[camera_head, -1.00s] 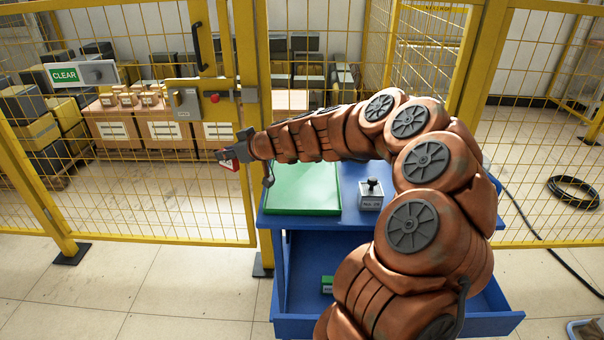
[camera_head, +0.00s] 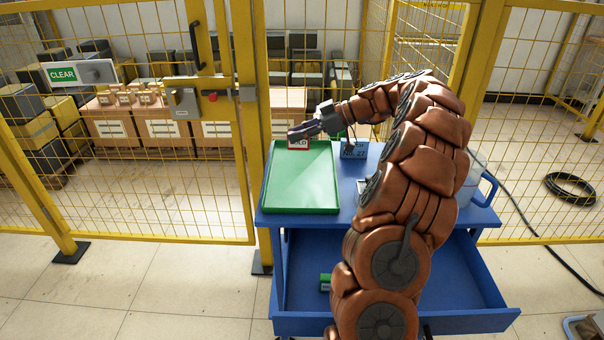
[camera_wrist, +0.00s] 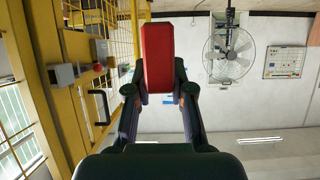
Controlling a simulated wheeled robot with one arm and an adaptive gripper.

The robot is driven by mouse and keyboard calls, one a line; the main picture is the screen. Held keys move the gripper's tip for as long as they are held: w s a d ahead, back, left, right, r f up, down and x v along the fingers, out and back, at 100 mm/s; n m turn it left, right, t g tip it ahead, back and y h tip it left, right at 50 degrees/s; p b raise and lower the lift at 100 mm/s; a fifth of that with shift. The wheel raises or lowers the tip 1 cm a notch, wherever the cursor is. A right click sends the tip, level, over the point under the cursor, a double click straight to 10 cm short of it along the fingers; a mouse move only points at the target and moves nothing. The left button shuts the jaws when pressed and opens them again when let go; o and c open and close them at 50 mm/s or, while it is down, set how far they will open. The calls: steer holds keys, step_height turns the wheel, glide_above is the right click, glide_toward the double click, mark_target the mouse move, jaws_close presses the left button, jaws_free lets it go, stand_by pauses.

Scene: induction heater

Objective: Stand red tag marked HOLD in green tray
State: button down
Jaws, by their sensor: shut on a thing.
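The red tag (camera_head: 298,144), white-faced with partly readable lettering, is held at the far edge of the green tray (camera_head: 300,208), over or just behind its back rim. I cannot tell whether it touches the tray. My gripper (camera_head: 303,131) is shut on the tag from above and behind. In the wrist view the red tag (camera_wrist: 158,58) shows its plain red side between the two fingers of my gripper (camera_wrist: 160,95). The tray lies on the left of the blue cart's top and its visible floor is empty.
The blue cart (camera_head: 350,212) has its lower drawer (camera_head: 375,290) pulled out, with a small green item (camera_head: 325,282) inside. The yellow fence (camera_head: 250,130) rises left of and behind the cart.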

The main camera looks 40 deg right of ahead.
steer(key=shift+s+d, duration=0.2)
steer(key=shift+s, duration=0.1)
steer(key=shift+s+f, duration=0.1)
steer(key=shift+f, duration=0.15)
glide_above(301, 179)
steer(key=shift+s+f+p, duration=0.15)
steer(key=shift+f+p, duration=0.15)
steer(key=shift+f, duration=4.45)
steer(key=shift+f, duration=0.15)
steer(key=c, duration=1)
jaws_free()
steer(key=shift+d+r, duration=0.1)
steer(key=shift+r, duration=0.15)
steer(key=b+v, duration=0.1)
steer(key=v, duration=1)
steer(key=shift+s+d, duration=0.2)
steer(key=shift+d, duration=0.2)
steer(key=shift+r, duration=0.1)
